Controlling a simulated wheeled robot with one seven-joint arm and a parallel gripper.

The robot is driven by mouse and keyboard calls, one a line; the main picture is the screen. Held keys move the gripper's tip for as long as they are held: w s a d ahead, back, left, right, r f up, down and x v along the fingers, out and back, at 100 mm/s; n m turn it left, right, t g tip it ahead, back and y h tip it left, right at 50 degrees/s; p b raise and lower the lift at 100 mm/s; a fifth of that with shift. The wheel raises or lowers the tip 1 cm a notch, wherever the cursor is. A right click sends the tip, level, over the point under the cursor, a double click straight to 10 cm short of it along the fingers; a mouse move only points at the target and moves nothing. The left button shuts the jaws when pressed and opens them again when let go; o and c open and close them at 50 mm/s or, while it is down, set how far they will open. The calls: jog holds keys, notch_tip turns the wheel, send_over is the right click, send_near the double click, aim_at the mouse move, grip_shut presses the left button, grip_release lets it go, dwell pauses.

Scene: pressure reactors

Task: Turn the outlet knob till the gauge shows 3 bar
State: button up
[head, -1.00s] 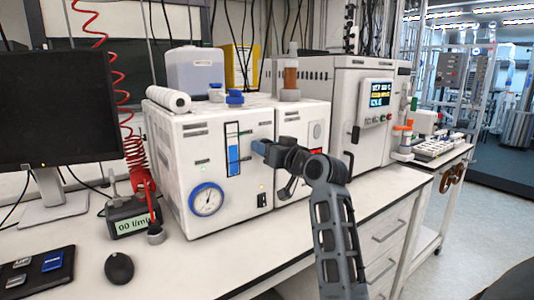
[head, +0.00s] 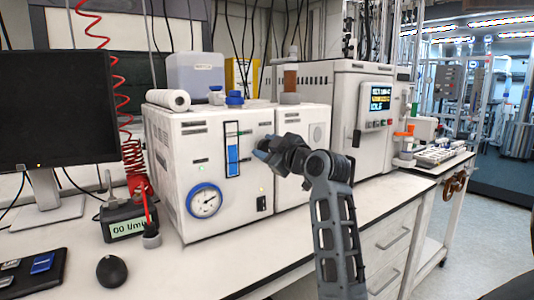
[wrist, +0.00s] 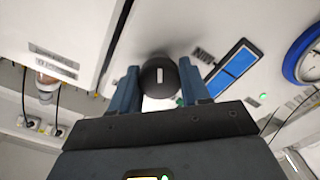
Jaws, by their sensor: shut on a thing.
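The outlet knob (wrist: 160,77) is round and black with a white mark, on the white front panel in the wrist view. My gripper (wrist: 158,70) has its two blue fingers on either side of it and is shut on it. In the head view my gripper (head: 262,150) is against the front of the white box, hiding the knob. The gauge (head: 205,201) is a white dial with a blue rim, low on the box's front. Its needle points to the upper right; the numbers are too small to read. Part of the gauge (wrist: 305,52) shows in the wrist view.
A blue level display (head: 232,150) is left of my gripper on the white box (head: 190,145). A flow meter (head: 126,222) and a mouse (head: 112,270) are on the bench at left. A reactor unit with a screen (head: 380,98) stands at right. The bench front is clear.

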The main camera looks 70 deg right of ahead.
jog(key=shift+n, duration=0.6)
jog(key=shift+n+b, duration=0.3)
jog(key=o, duration=1.1)
jog(key=shift+c, duration=0.2)
jog(key=shift+s+a, duration=0.1)
jog(key=v, duration=0.7)
jog(key=shift+s, duration=0.3)
jog(key=shift+a, duration=0.15)
